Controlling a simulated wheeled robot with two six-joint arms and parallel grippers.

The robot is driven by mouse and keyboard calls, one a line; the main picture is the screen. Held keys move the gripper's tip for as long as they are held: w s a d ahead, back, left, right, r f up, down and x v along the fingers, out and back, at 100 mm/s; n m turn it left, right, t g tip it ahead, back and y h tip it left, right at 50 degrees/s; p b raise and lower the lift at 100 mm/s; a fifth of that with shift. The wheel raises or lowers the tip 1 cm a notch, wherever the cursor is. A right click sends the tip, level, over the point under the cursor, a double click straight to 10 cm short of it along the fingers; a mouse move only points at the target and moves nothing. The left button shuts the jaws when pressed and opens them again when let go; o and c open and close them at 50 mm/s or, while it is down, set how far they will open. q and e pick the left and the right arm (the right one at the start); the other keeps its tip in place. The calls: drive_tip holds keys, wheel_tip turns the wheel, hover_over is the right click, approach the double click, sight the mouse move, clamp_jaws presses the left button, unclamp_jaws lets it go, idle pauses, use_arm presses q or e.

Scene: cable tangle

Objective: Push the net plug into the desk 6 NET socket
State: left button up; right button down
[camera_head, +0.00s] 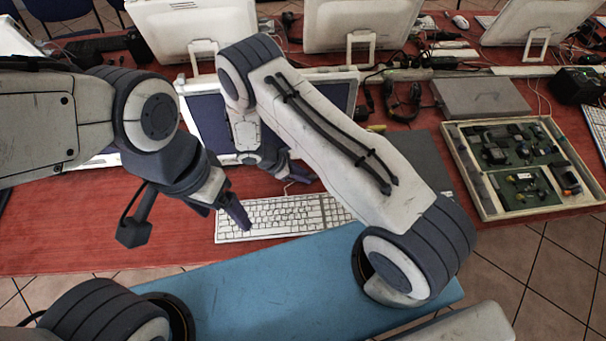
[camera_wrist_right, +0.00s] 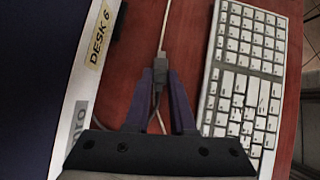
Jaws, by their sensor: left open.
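In the right wrist view a small dark plug (camera_wrist_right: 160,72) sits between the fingertips of my right gripper (camera_wrist_right: 161,82), which look closed on its sides. A thin pale cable runs from it up the picture, and cable also shows between the fingers. In the head view my right gripper (camera_head: 299,172) is by the screen's lower right, partly behind my own arm; the plug is too small to tell there. My left gripper (camera_head: 238,214) is open and empty at the keyboard's left end. A "DESK 6" label (camera_wrist_right: 98,36) is on the pale frame left of the plug. I cannot make out the NET socket.
The white keyboard (camera_wrist_right: 243,85) lies close right of my right gripper, also in the head view (camera_head: 285,216). A dark screen (camera_head: 207,118) with a pale frame stands behind. A tray of circuit boards (camera_head: 482,203) is at the right. Red desk (camera_head: 75,235) is clear at left.

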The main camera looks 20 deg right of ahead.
drive_tip(key=shift+r, duration=0.1)
wheel_tip(320, 180, up, 7)
drive_tip(key=p, duration=0.4)
drive_tip(key=shift+p, duration=0.35)
idle(0.5)
